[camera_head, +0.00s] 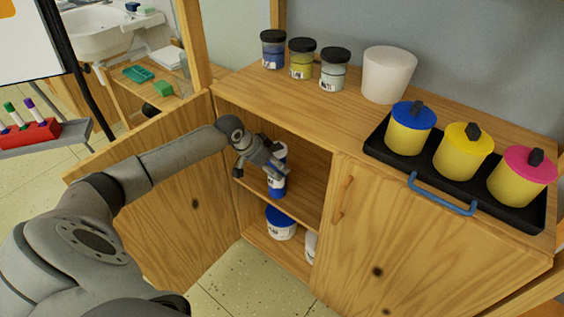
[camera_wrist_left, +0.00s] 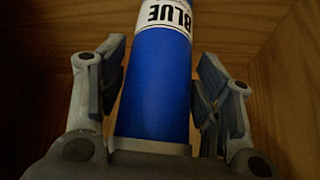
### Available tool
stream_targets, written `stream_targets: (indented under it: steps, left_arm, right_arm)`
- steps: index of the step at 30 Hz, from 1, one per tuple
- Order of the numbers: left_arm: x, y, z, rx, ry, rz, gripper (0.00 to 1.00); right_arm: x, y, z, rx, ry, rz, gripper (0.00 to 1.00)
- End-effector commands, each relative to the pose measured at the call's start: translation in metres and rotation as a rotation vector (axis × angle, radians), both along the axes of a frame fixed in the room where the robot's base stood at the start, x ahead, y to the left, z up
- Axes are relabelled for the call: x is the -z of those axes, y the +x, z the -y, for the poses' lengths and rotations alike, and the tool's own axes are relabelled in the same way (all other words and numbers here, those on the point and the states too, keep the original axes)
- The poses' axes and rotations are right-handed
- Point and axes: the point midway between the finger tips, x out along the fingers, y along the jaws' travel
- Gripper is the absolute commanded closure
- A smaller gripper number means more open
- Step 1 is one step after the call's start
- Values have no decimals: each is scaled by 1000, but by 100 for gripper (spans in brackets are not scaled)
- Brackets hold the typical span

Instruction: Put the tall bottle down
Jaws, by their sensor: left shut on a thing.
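The tall bottle (camera_head: 277,186) is blue with a white label and is inside the open cabinet (camera_head: 300,170), at the middle shelf (camera_head: 304,201). It looks roughly upright; I cannot tell whether its base touches the shelf. My left gripper (camera_head: 276,168) reaches in through the open door side and is shut on the bottle, partly covering it. In the left wrist view the bottle (camera_wrist_left: 157,85) sits between the two fingers, with "BLUE" upside down on its label. My right gripper is not in view.
The open left door (camera_head: 180,215) lies beside my left arm; the right door (camera_head: 420,240) is shut. A white tub with blue (camera_head: 281,225) stands on the lower level. Several jars, a white pot (camera_head: 388,74) and a black tray (camera_head: 400,160) with lidded pots are on top.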

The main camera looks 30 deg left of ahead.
Motion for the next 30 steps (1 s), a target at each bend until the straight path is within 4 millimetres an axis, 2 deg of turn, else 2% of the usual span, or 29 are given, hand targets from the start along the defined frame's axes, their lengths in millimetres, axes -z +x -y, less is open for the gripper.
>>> stream_targets:
  steps: [7,12,21,22,26,30]
  left_arm:
    - [-3,34,14,1,-4,8,87]
    - [4,31,12,1,0,6,87]
    - [5,31,13,0,-1,7,87]
    - [7,30,12,1,0,1,38]
    - [7,30,12,1,0,1,21]
    - [7,30,12,1,0,1,19]
  right_arm:
    - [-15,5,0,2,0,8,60]
    - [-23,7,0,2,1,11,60]
    - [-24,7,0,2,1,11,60]
    - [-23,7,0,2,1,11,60]
    - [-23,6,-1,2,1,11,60]
    - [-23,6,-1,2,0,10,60]
